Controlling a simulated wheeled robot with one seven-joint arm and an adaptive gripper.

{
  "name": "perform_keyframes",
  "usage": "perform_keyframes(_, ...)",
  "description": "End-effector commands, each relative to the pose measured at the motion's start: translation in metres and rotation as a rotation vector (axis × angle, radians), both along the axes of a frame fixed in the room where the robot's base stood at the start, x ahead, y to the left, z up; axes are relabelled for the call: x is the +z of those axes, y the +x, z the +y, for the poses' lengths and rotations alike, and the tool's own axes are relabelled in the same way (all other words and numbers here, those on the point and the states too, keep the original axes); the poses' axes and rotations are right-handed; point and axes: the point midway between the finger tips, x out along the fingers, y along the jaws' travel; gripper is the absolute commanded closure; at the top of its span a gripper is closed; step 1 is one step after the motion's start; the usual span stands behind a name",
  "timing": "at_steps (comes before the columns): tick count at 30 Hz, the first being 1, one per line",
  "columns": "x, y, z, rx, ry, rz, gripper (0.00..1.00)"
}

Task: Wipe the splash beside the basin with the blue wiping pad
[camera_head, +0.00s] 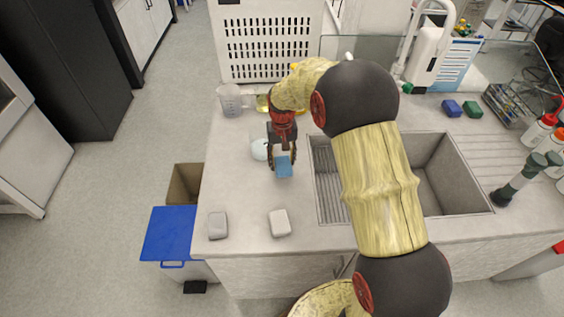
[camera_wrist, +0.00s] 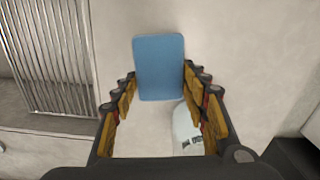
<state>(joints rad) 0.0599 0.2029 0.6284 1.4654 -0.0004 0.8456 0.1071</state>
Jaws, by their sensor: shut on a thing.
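The blue wiping pad (camera_head: 284,167) is a flat rectangle at the tip of my gripper (camera_head: 282,158), over the counter just left of the basin (camera_head: 327,195). In the wrist view the pad (camera_wrist: 159,67) sits between the fingertips of my gripper (camera_wrist: 158,88), which is shut on its near part. I cannot tell whether the pad touches the counter. A pale, rounded patch (camera_head: 260,149) lies left of the gripper; it may be the splash. A whitish shape with dark marks (camera_wrist: 187,132) shows between the fingers in the wrist view; I cannot tell what it is.
A grey block (camera_head: 218,225) and a lighter block (camera_head: 280,223) lie near the counter's front edge. A beaker (camera_head: 230,100) stands at the back left, before a white perforated crate (camera_head: 270,45). A bin with a blue lid (camera_head: 168,232) stands left of the counter.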

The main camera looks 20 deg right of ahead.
Motion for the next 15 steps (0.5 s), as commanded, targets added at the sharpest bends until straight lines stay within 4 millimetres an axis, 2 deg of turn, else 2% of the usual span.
perform_keyframes(1, 0.008, 0.000, 0.000, 0.000, 0.000, -0.001, 0.79)
perform_keyframes(9, 0.032, 0.001, 0.000, 0.001, 0.000, 0.000, 0.79)
perform_keyframes(15, 0.038, 0.002, 0.000, 0.001, 0.000, -0.001, 0.79)
